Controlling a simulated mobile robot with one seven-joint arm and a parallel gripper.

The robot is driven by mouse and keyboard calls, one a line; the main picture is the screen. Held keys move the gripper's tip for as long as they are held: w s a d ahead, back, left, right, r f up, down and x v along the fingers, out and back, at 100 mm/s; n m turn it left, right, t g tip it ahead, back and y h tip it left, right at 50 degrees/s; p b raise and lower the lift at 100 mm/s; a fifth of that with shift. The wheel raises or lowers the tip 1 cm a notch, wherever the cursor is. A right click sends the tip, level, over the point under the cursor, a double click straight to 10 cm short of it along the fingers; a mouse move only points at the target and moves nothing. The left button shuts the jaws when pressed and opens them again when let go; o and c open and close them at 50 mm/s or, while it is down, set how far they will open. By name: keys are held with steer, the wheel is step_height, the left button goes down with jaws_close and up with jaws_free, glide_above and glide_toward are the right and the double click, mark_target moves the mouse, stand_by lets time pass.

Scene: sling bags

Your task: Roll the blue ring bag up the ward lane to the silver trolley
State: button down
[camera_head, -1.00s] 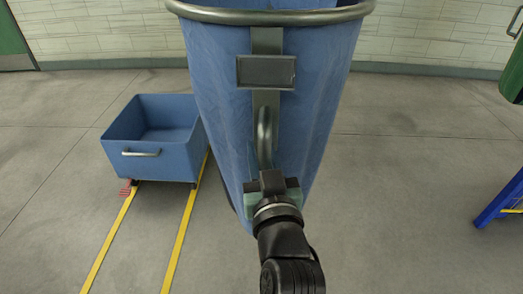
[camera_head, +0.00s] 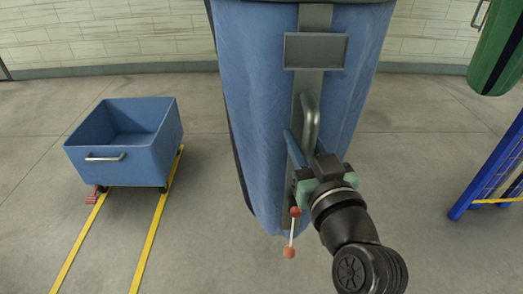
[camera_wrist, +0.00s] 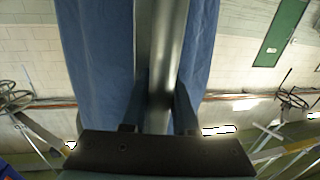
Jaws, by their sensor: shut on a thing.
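The large blue bag (camera_head: 265,110) hangs upright in front of me at the middle of the head view. Its top and ring are cut off by the upper edge. A grey strip with a framed plate (camera_head: 316,51) and a metal handle (camera_head: 311,118) runs down its front. My gripper (camera_head: 303,150) is shut on this handle, low on the bag. In the wrist view the gripper's two fingers (camera_wrist: 159,112) stand either side of the metal handle (camera_wrist: 160,55), with blue cloth behind. I see no silver trolley.
A blue box cart (camera_head: 140,152) stands at left over two yellow floor lines (camera_head: 157,229), with a red piece at its wheel. A green bag (camera_head: 497,50) and a blue frame (camera_head: 487,175) are at right. Floor between is clear.

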steer(key=d+b, duration=0.4)
steer(key=d, duration=1.2)
steer(key=shift+d, duration=0.2)
